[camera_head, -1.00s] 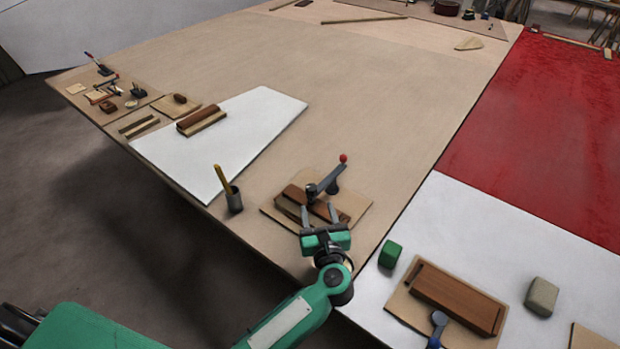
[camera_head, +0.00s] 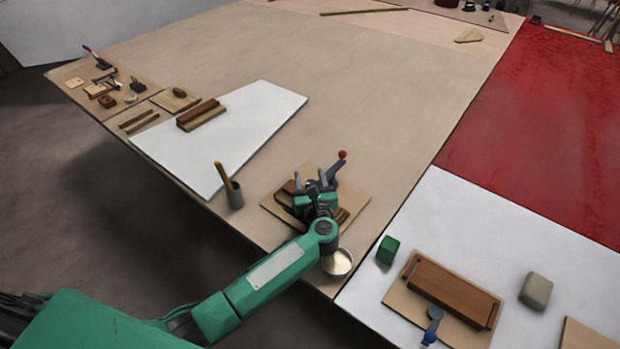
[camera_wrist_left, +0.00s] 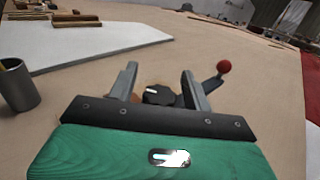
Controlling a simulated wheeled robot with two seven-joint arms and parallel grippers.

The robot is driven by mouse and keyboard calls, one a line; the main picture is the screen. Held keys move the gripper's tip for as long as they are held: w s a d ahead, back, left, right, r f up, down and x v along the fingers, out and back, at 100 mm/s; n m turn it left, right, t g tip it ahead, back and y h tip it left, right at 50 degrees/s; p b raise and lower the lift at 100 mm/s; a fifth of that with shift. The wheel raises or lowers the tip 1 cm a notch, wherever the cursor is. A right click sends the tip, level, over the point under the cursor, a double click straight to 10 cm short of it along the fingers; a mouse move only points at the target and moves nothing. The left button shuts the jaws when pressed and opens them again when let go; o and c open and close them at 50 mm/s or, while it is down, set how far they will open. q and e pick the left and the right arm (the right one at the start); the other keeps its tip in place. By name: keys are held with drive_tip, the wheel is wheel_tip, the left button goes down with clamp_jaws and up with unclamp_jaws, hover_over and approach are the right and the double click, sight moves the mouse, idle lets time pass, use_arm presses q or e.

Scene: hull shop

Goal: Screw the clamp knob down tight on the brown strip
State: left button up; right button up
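The clamp, a dark body with a red-tipped lever (camera_head: 342,155), stands at the brown strip (camera_head: 290,188) on a tan board (camera_head: 357,190). In the left wrist view, the black clamp knob (camera_wrist_left: 158,95) with a white mark lies between the spread fingers of my left gripper (camera_wrist_left: 160,85). The red ball (camera_wrist_left: 224,67) shows to the right of the fingers. My left gripper (camera_head: 314,182) is open over the clamp, and I cannot tell whether a finger touches the knob. The gripper and arm hide most of the strip. My right gripper is out of view.
A grey cup with a yellow-handled tool (camera_head: 235,195) stands left of the board. A bowl (camera_head: 337,263) sits beside my left arm near the table edge. A green block (camera_head: 388,250), another brown strip (camera_head: 455,290) with a blue-knobbed clamp (camera_head: 432,325), and a grey block (camera_head: 536,290) lie right.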

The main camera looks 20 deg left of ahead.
use_arm(q)
drive_tip(key=c, duration=0.9)
